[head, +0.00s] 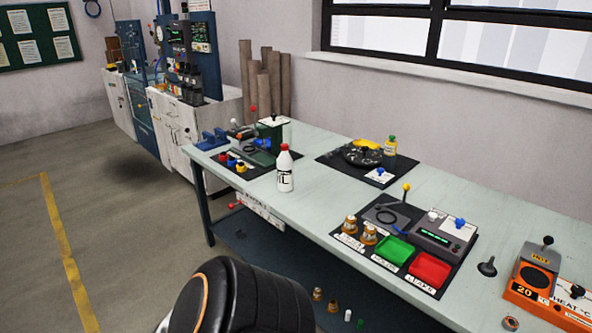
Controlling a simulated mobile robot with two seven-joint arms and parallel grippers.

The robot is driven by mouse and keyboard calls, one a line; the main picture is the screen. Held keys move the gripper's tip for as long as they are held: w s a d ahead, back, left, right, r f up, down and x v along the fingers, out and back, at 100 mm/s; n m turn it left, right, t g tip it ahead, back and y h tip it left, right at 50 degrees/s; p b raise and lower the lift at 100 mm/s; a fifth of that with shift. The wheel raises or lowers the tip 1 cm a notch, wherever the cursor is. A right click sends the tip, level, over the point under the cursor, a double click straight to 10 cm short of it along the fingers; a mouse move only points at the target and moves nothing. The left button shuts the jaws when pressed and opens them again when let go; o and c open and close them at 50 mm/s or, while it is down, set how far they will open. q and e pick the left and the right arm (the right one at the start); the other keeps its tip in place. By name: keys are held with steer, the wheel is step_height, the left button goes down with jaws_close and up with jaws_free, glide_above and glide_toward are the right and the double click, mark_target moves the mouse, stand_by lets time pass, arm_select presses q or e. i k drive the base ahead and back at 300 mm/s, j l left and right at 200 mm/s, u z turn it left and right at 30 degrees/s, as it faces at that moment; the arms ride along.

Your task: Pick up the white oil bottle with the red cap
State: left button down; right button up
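The white oil bottle with the red cap (285,172) stands upright on the pale green workbench (320,180), near its front edge and left of the middle. Dark lettering shows on its lower front. Neither of my grippers can be seen in the head view. Nothing touches the bottle from the front, and its whole front side shows.
A dark mat with a green device (269,133) and blue parts lies behind and left of the bottle. A yellow bottle with a green cap (390,147) stands further back. Green (393,250) and red (430,269) trays lie to the right. A dark rounded object (240,298) is in the foreground.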

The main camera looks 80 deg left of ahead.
mark_target(285, 161)
steer(key=u, duration=2.55)
steer(key=i+j+z, duration=0.1)
steer(key=i+j, duration=0.65)
steer(key=j, duration=0.2)
steer(key=i+j+z, duration=0.15)
steer(key=i+j, duration=0.25)
